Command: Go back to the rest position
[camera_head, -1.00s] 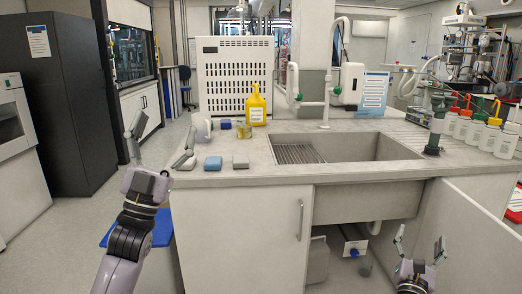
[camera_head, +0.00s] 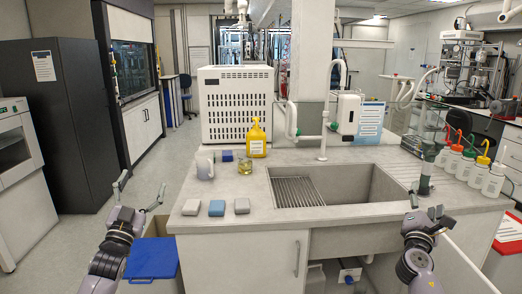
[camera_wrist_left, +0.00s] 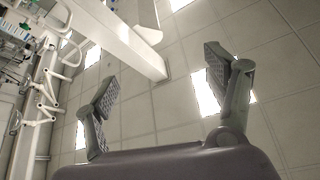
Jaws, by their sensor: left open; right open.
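My left gripper (camera_head: 140,187) is at the left in the head view, beside the counter's left end and above a blue-lidded bin. Its fingers are spread and empty. The left wrist view shows the same open fingers (camera_wrist_left: 165,92) pointing up at the ceiling, with nothing between them. My right gripper (camera_head: 425,200) is at the lower right in the head view, in front of the sink counter. Its fingers point up, open and empty.
Wash bottles (camera_head: 476,167) stand at the right. A cabinet door (camera_head: 460,268) hangs open near my right arm. The blue-lidded bin (camera_head: 152,258) stands on the left.

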